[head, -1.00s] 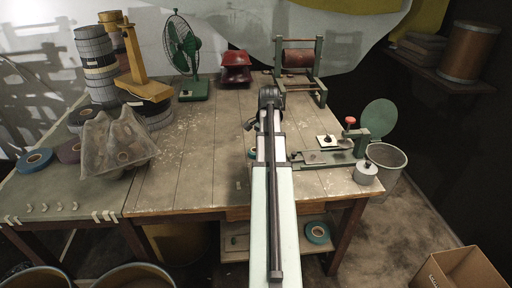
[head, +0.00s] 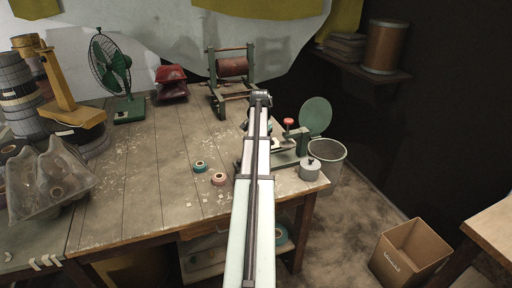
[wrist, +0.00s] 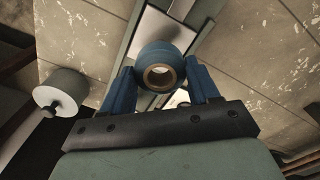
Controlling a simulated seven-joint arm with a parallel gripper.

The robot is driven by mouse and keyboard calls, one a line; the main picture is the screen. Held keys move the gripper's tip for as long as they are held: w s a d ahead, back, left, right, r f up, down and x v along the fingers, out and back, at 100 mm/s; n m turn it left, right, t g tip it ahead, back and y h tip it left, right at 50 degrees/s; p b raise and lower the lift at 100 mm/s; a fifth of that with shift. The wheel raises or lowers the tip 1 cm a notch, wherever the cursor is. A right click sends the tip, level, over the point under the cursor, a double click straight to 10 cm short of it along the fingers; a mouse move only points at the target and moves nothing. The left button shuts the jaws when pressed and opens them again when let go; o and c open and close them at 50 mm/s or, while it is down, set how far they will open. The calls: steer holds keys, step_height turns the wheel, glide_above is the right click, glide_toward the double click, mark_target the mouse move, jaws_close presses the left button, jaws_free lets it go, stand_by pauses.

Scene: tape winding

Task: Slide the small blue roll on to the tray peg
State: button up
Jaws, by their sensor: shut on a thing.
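My gripper (wrist: 160,80) shows in the wrist view, its two blue fingers shut on the small blue roll (wrist: 162,60). The roll's brown-rimmed bore faces the camera. Behind the roll lies a pale plate (wrist: 150,32) in a green surround; I cannot tell the gap between them. In the head view my arm runs up over the table's right part and hides my gripper and the held roll. It also covers part of the green bench device (head: 286,158). I cannot make out the tray peg in either current view.
A teal roll (head: 200,167) and a pink roll (head: 219,180) lie on the table left of my arm. A grey canister (head: 310,170) stands at the right edge, near a bin (head: 328,155). A green disc (head: 315,116) rises behind. The table's middle is mostly clear.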

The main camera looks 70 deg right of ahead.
steer(key=shift+f+n, duration=0.1)
steer(key=shift+n, duration=0.3)
steer(key=shift+f, duration=0.1)
steer(key=shift+f, duration=1.7)
steer(key=shift+f, duration=0.85)
steer(key=o, duration=1.1)
steer(key=shift+o, duration=0.5)
steer(key=shift+o, duration=0.6)
